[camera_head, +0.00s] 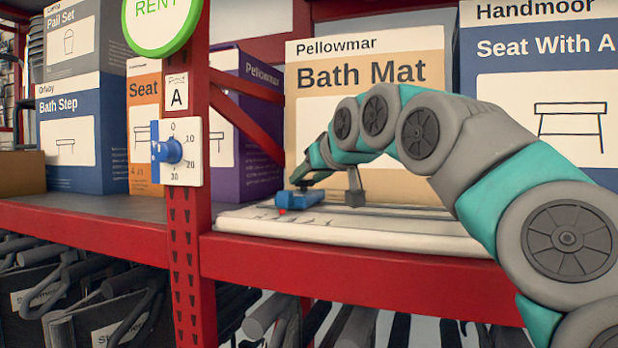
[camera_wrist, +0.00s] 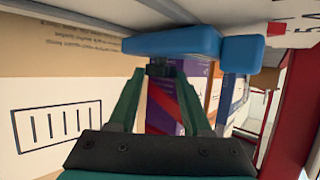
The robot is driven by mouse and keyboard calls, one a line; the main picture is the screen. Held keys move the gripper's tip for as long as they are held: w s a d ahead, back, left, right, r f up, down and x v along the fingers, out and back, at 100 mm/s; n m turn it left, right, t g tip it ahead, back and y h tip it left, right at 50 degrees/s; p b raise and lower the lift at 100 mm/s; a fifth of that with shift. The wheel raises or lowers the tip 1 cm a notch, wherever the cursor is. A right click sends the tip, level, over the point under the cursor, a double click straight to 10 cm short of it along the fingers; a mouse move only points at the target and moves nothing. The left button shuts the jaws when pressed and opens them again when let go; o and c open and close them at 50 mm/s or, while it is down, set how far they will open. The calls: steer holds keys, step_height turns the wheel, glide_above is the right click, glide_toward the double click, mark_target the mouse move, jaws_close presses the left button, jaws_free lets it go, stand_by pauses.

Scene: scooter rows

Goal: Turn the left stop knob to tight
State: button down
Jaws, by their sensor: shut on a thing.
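The blue left stop (camera_head: 290,200) sits on the pale board on the red shelf, beside a small red mark. In the wrist view its blue body (camera_wrist: 175,43) spans the top, with a separate blue block (camera_wrist: 243,52) at its right. My gripper (camera_head: 304,184) reaches down to it from above right. In the wrist view my gripper (camera_wrist: 160,70) has its green fingers closing together on a small dark part, apparently the stop's knob, against the blue body. The fingers hide most of the knob, and its tight marking cannot be read.
A pale board (camera_head: 340,225) with a rail lies on the shelf, and a grey upright piece (camera_head: 355,188) stands right of the stop. A Bath Mat box (camera_head: 420,75) is close behind. A red post (camera_head: 190,220) with a blue-knobbed dial (camera_head: 186,140) stands left.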

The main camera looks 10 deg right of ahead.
steer(key=shift+f, duration=0.1)
steer(key=m+h+b, duration=0.1)
steer(key=b, duration=0.1)
steer(key=m+h+b, duration=0.1)
steer(key=b, duration=0.1)
steer(key=shift+a+f+h, duration=0.2)
steer(key=shift+f+h, duration=0.05)
steer(key=shift+h, duration=0.15)
steer(key=m+h+b, duration=0.2)
steer(key=m+h, duration=0.1)
steer(key=shift+w+a+r, duration=0.1)
steer(key=shift+a+r, duration=0.05)
steer(key=shift+a, duration=0.2)
steer(key=shift+a+r+m+g+h, duration=0.1)
steer(key=shift+r+m+g+h, duration=0.1)
steer(key=shift+m+h, duration=0.3)
steer(key=shift+a+r+m+g+h, duration=0.1)
steer(key=shift+m+g+h, duration=0.1)
steer(key=shift+m+h, duration=0.3)
steer(key=shift+w+a+m+g+h+p, duration=0.15)
steer(key=shift+m+g+h+p, duration=0.35)
steer(key=shift+m+h+p, duration=0.3)
steer(key=shift+a+m+g+h+p, duration=0.15)
steer(key=shift+m+g+h+p, duration=0.55)
steer(key=shift+m+h+p, duration=0.35)
steer(key=shift+f+h+p, duration=0.1)
steer(key=shift+h+p, duration=0.15)
steer(key=shift+p, duration=0.15)
